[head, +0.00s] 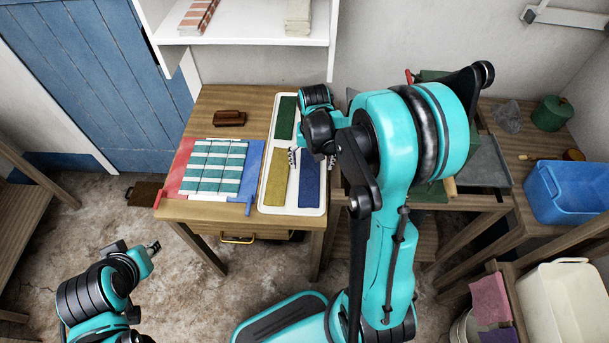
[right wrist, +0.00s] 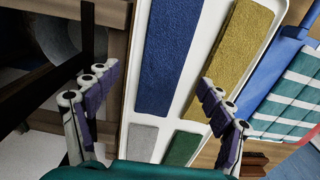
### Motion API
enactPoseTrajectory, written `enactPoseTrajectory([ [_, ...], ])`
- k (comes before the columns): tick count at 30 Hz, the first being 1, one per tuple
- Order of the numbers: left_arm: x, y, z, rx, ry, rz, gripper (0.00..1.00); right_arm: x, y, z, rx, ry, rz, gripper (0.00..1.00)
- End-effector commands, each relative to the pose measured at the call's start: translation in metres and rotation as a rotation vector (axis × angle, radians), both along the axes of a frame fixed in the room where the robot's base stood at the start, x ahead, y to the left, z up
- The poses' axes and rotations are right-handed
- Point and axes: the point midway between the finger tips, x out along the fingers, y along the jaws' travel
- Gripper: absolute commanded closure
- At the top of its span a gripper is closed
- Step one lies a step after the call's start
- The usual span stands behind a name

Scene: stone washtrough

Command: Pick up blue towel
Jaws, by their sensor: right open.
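The blue towel (head: 309,185) lies flat as a long strip in the front right compartment of a white tray (head: 291,210) on the wooden table. It also shows in the right wrist view (right wrist: 168,55), apparently untouched. My right gripper (head: 312,158) is open and empty above the tray, near the blue towel's back end. In the right wrist view its fingers (right wrist: 158,78) are spread to either side of the blue towel. My left gripper (head: 153,247) is low at the left, away from the table; its opening is unclear.
A yellow towel (head: 276,180) lies left of the blue one, a green towel (head: 285,118) behind it. A grey towel (right wrist: 143,140) shows in the wrist view. A striped cloth (head: 215,167) and brown block (head: 229,118) are left of the tray. A white shelf (head: 240,40) overhangs the back.

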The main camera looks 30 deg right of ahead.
Motion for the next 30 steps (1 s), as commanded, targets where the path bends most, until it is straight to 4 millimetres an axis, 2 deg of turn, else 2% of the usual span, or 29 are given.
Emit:
enactPoseTrajectory([
  [12,0.000,0.000,-0.029,0.000,0.000,0.000,0.69,0.005,0.003,-0.054,0.000,-0.002,0.002,0.19],
  [19,0.000,0.000,-0.027,0.000,0.000,0.000,0.69,0.005,0.003,-0.055,0.000,-0.002,0.002,0.19],
  [20,0.000,0.000,-0.027,0.000,0.000,0.000,0.69,0.005,0.003,-0.055,0.000,-0.002,0.002,0.24],
  [27,0.000,0.000,-0.027,0.000,0.000,0.000,0.69,0.005,0.003,-0.055,0.000,-0.002,0.002,0.85],
  [30,0.000,0.000,-0.027,0.000,0.000,0.000,0.69,0.005,0.003,-0.055,0.000,-0.002,0.002,0.85],
])
